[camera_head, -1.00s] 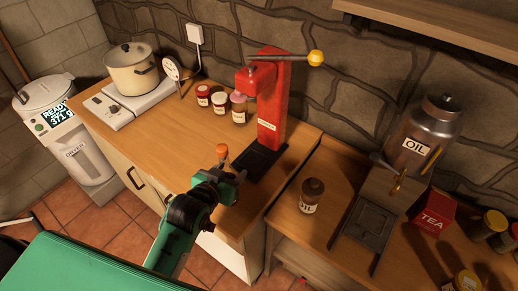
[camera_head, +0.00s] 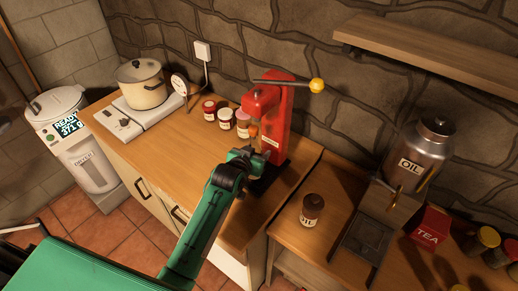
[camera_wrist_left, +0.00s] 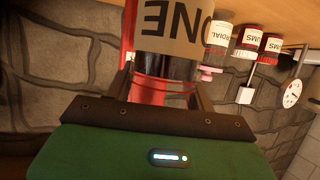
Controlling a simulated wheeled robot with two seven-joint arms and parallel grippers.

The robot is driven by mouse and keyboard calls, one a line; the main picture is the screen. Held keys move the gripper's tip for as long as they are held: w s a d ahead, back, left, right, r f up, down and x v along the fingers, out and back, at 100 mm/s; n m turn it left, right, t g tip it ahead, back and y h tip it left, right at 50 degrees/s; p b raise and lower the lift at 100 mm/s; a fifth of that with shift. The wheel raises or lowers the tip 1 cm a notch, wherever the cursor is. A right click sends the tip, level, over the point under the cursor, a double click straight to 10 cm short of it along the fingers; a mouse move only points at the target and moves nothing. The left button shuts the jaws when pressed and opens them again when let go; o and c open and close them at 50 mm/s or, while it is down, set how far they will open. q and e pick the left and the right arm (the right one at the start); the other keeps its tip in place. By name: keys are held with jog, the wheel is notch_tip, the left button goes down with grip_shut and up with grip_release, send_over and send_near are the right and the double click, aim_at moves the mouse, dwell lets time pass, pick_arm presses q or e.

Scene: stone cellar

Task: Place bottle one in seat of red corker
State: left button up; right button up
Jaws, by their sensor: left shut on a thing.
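My left gripper (camera_head: 262,155) is shut on bottle one, whose label (camera_wrist_left: 178,30) reads ONE upside down in the left wrist view. My right gripper is out of view.
Several jars, one a red-lidded jar (camera_head: 210,110), stand left of the corker. A hotplate with a pot (camera_head: 141,84) is farther left. On the lower bench to the right are a small oil bottle (camera_head: 311,209), a metal oil container (camera_head: 420,150) and a red tea box (camera_head: 430,226).

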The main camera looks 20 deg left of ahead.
pick_arm(q)
jog(key=shift+w+d+r+p, duration=0.1)
jog(key=shift+w+p, duration=0.05)
jog(key=shift+w, duration=0.4)
jog(key=shift+w+d+r+p, duration=0.1)
jog(key=shift+w+p, duration=0.05)
jog(key=shift+w, duration=0.35)
jog(key=shift+f+p, duration=0.4)
jog(key=shift+f, duration=0.45)
jog(key=shift+w, duration=0.1)
jog(key=o, duration=0.9)
jog(key=shift+f, duration=0.25)
jog(key=o, duration=0.5)
jog(key=shift+r, duration=0.1)
jog(key=shift+r, duration=0.1)
